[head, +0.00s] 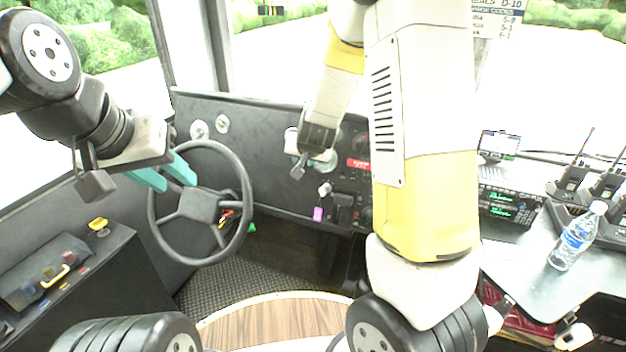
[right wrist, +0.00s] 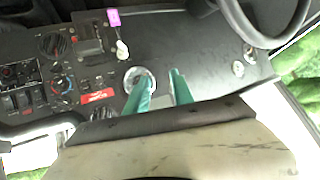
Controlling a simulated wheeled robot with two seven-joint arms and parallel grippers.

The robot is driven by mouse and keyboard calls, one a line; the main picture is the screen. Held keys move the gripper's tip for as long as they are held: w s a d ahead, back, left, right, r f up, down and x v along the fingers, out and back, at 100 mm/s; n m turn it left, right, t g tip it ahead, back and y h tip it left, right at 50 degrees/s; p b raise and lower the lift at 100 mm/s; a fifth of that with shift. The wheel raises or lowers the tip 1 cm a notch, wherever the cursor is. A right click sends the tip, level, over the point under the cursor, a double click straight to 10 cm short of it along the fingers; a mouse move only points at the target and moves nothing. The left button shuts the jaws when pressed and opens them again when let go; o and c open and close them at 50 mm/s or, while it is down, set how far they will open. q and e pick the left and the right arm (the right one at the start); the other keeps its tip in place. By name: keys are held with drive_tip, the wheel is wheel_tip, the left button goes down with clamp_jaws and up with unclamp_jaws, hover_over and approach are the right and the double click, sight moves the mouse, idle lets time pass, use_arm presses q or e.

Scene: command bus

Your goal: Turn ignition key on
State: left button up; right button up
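The ignition key (head: 325,188) is a small pale piece on the black dashboard, with a purple tag (head: 318,214) hanging below it. In the right wrist view the key (right wrist: 122,48) and its tag (right wrist: 114,18) lie beyond the fingertips, to the upper left. My right gripper (right wrist: 161,84) is open and empty, its two teal fingers apart beside a round silver-rimmed gauge (right wrist: 140,78). It does not touch the key. My left gripper (head: 165,174) is open and empty near the steering wheel.
The steering wheel (head: 246,205) stands left of the key. Switches and a red label (head: 358,163) sit on the panel right of it. A side console (head: 60,275) is at far left. A water bottle (head: 573,240) and radios (head: 570,180) stand on the right counter.

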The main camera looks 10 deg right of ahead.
drive_tip(key=w+d+f+t+h, duration=0.1)
drive_tip(key=w+d+f+h, duration=0.1)
drive_tip(key=f, duration=0.4)
drive_tip(key=w+d+f+t+h, duration=0.1)
drive_tip(key=w+f+h, duration=0.15)
drive_tip(key=f, duration=0.45)
drive_tip(key=n+t+h, duration=0.2)
drive_tip(key=n+t, duration=0.2)
approach(322, 190)
drive_tip(key=w, duration=0.1)
drive_tip(key=w+d+f, duration=0.1)
drive_tip(key=w, duration=0.1)
drive_tip(key=shift+d+f, duration=0.3)
drive_tip(key=shift+w+d+f+n+t+y, duration=0.1)
drive_tip(key=shift+w+d+n+t, duration=0.25)
drive_tip(key=shift+w, duration=0.7)
drive_tip(key=shift+w+d+f+n+t+y, duration=0.1)
drive_tip(key=shift+w+d+n+t, duration=0.3)
drive_tip(key=shift+w, duration=0.7)
drive_tip(key=shift+w+d+f+n+t+y, duration=0.1)
drive_tip(key=shift+w+d+n+t, duration=0.25)
drive_tip(key=shift+w, duration=0.7)
clamp_jaws()
